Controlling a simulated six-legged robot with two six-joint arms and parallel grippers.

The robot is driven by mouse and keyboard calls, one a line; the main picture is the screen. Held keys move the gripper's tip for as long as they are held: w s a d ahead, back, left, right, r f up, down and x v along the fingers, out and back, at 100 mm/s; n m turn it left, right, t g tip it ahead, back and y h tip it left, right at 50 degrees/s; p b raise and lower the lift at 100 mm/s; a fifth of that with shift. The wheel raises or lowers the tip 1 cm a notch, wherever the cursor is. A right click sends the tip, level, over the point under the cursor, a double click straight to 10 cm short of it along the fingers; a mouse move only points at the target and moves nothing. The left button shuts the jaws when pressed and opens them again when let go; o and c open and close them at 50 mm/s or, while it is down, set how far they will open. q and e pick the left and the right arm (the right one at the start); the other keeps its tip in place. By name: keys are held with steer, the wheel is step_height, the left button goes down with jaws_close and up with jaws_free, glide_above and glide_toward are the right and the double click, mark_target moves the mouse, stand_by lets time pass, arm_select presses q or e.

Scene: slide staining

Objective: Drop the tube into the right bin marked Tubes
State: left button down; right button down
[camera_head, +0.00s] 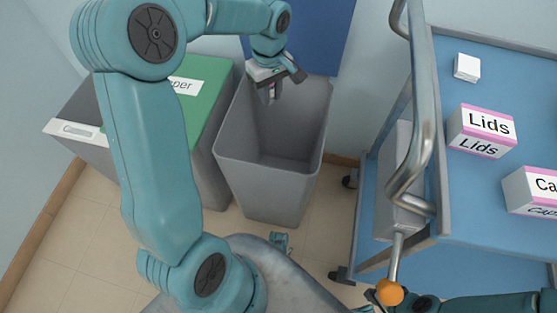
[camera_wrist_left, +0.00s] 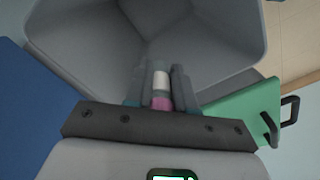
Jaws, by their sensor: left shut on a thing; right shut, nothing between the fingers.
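The tube (camera_wrist_left: 162,83), with a white band and a pink end, is between the fingers of my left gripper (camera_wrist_left: 161,90) in the left wrist view. In the head view, my left gripper (camera_head: 270,93) is shut over the rear part of the open grey bin (camera_head: 270,190), with its fingers pointing down. The tube is hard to make out there. The bin's open mouth (camera_wrist_left: 225,85) shows beyond the fingers in the wrist view. No Tubes marking is visible on it. My right gripper (camera_head: 371,298) is shut at the bottom edge, partly hidden by an orange ball.
A bin with a green lid (camera_head: 205,72) and a partly hidden label stands left of the open bin. At right, a blue cart (camera_head: 470,215) with a metal rail carries a Lids box (camera_head: 482,130) and other boxes. The orange ball (camera_head: 390,291) ends a metal rod.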

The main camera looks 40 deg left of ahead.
mark_target(271, 103)
arm_select(q)
step_height(271, 103, down, 4)
steer(key=b, duration=0.3)
steer(key=shift+f, duration=0.2)
steer(key=shift+r, duration=0.1)
steer(key=c, duration=0.9)
jaws_free()
step_height(271, 103, up, 16)
steer(key=p, duration=0.6)
steer(key=shift+r+p, duration=0.2)
steer(key=shift+p, duration=0.1)
